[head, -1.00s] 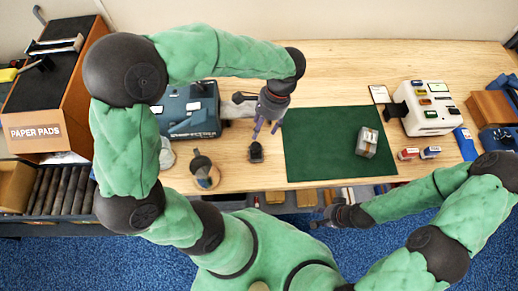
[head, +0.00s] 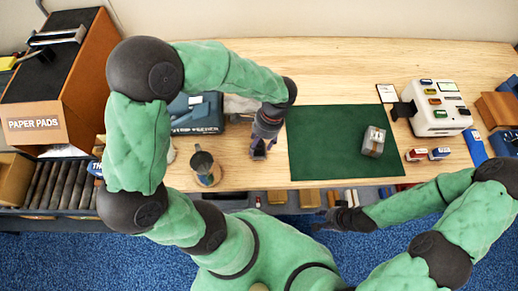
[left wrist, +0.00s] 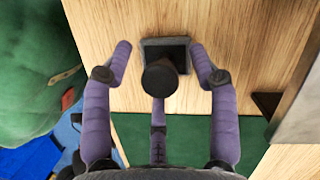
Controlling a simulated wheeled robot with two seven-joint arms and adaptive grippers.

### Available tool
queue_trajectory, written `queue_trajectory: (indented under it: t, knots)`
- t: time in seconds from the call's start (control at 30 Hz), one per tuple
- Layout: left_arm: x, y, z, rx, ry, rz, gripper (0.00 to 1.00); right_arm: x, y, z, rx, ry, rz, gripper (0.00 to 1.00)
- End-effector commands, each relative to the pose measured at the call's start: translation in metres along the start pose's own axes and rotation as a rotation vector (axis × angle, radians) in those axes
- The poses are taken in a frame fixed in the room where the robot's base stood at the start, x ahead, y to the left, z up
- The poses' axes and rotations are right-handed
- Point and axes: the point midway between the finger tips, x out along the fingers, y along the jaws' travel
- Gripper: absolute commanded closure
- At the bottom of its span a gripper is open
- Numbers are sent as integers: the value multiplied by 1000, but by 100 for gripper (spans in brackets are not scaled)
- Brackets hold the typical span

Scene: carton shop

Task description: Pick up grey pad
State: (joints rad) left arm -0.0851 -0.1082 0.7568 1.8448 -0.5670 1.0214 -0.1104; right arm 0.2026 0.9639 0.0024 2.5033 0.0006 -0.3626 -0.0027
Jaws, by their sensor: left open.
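The grey pad (left wrist: 165,49) is a small dark square piece with a round black knob (left wrist: 160,78) rising toward the camera. It stands on the wooden table left of the green mat. In the head view the pad (head: 257,154) is partly hidden by my left gripper (head: 263,143). My left gripper (left wrist: 161,58) is open, its purple fingers spread on either side of the pad, with a third finger below it in the picture. I see no clear contact. My right gripper (head: 328,222) hangs low in front of the table, too small and dark to read.
A green mat (head: 320,150) bears a grey block-like item (head: 373,141). A white device (head: 438,108) stands right of it, near red and blue small blocks. A jar (head: 205,168) is left of the pad. A brown cabinet (head: 62,85) stands at far left.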

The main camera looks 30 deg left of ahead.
Motion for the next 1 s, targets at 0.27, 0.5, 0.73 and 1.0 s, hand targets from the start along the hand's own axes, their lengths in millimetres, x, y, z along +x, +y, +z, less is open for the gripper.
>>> queue_trajectory:
  t: [0.27, 0.5, 0.73, 1.0]
  knots:
    - [2, 0, 0, 0, 2, -1, 52, 0, 0, 0, 0, 0, 0, 67]
    - [1, 0, 0, 0, 2, -1, 100, 0, 0, 0, 0, 0, 0, 67]
    - [1, 0, 0, 0, 2, -1, 100, 0, 0, 0, 0, 0, 0, 67]
    - [-10, 0, 2, -1, 3, -2, 100, -4, -2, 0, 0, 0, 0, 67]
